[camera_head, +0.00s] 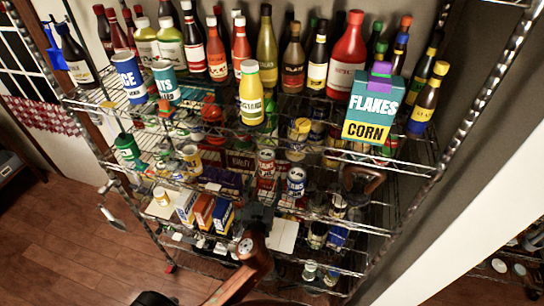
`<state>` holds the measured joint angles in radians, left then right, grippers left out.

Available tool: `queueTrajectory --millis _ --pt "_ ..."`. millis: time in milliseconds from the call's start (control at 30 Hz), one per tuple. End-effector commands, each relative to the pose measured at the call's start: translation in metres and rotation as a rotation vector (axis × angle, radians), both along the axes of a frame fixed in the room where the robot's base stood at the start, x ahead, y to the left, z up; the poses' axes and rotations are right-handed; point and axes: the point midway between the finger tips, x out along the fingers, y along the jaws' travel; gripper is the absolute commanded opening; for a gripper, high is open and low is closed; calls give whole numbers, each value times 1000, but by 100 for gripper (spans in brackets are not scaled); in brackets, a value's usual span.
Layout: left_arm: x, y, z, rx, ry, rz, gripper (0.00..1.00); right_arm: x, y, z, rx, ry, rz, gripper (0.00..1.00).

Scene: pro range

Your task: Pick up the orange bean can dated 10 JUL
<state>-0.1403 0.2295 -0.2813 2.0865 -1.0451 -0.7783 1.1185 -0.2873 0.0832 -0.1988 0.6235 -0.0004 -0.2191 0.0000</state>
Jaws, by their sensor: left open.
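My left gripper (258,210) is dark and open, at the end of my orange arm coming up from the bottom. It is in front of the middle shelves of the wire rack, below a red-and-white can (266,172) and a white-and-blue can (296,181). The gripper looks empty. The lettering on these cans is too small to read surely. No date reading 10 JUL is legible, so I cannot tell which can is the orange bean can. A small orange-red item (211,112) sits higher on the left. My right gripper is not in view.
The wire rack (425,168) is crowded. Several bottles line the top, with a corn flakes box (372,106) and a yellow bottle (251,95) at its front. Small blue and orange boxes (203,211) stand left of my gripper. A white wall edge (480,195) is at right; wooden floor (60,245) is free at left.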

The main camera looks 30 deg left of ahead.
Motion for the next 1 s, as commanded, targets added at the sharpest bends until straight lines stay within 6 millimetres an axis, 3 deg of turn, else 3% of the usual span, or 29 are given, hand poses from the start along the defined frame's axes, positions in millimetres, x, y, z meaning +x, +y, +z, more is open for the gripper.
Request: queueTrajectory --millis 133,400,600,867,1000 --pt "16 6 3 4 0 -2 65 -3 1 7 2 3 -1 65" --pt "45 19 9 6 0 -1 65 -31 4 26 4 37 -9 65" --pt "65 29 5 2 2 1 65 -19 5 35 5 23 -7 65" --pt "68 30 4 0 1 1 65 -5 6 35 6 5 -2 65" --pt "68 30 4 1 1 1 56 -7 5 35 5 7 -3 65"
